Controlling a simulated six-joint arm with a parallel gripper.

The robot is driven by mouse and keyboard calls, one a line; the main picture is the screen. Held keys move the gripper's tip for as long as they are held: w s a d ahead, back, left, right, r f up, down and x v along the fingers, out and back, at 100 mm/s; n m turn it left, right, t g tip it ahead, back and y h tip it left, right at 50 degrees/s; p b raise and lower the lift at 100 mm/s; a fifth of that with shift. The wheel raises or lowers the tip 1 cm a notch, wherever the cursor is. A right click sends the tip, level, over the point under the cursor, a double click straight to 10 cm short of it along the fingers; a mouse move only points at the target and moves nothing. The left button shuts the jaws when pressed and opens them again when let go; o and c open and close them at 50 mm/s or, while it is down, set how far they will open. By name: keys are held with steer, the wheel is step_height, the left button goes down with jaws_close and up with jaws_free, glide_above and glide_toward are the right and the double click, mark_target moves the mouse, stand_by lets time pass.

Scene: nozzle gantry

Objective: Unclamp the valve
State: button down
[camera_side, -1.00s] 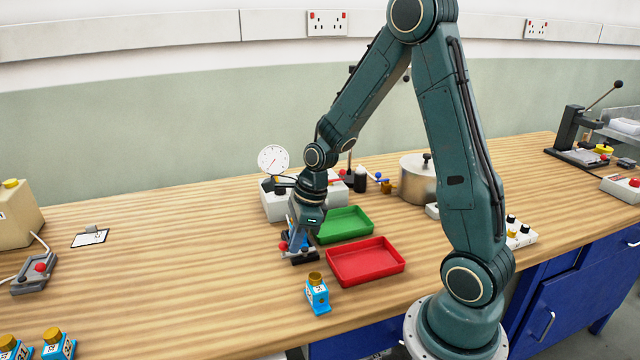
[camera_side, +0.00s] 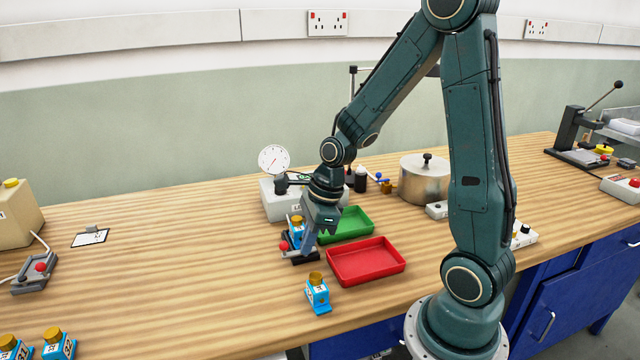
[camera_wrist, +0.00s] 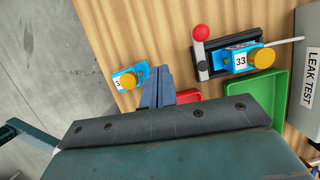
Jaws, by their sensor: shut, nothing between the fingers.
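The blue valve (camera_side: 296,228) with a brass cap sits in a dark clamp fixture (camera_side: 300,258) in front of the leak test box. In the wrist view the valve (camera_wrist: 238,60) bears the label 33. The clamp (camera_wrist: 203,62) has a pale lever with a red ball (camera_wrist: 201,33) beside the valve; I cannot tell whether it still presses on the valve. My gripper (camera_side: 318,236) is shut and empty, just right of the clamp and partly in front of it. Its fingers (camera_wrist: 158,88) show in the wrist view, apart from the valve and lever.
Another blue valve (camera_side: 318,294) stands in front of the clamp. A green tray (camera_side: 368,226) and a red tray (camera_side: 367,278) lie to the right. The leak test box (camera_side: 270,206) with a dial gauge (camera_side: 273,159) stands behind.

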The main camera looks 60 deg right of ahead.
steer(key=a+v, duration=0.1)
steer(key=v, duration=0.7)
steer(key=shift+s+a, duration=0.3)
steer(key=shift+a, duration=0.2)
steer(key=shift+r, duration=0.15)
steer(key=s+a+r+n+t+h, duration=0.1)
steer(key=s+r+n, duration=0.3)
steer(key=n, duration=1)
steer(key=s+a+r+n+t+h, duration=0.1)
steer(key=s+a+r+n, duration=0.3)
steer(key=n, duration=0.9)
steer(key=s+r+t, duration=0.1)
steer(key=s, duration=0.2)
steer(key=shift+r+n, duration=0.2)
steer(key=shift+n, duration=0.2)
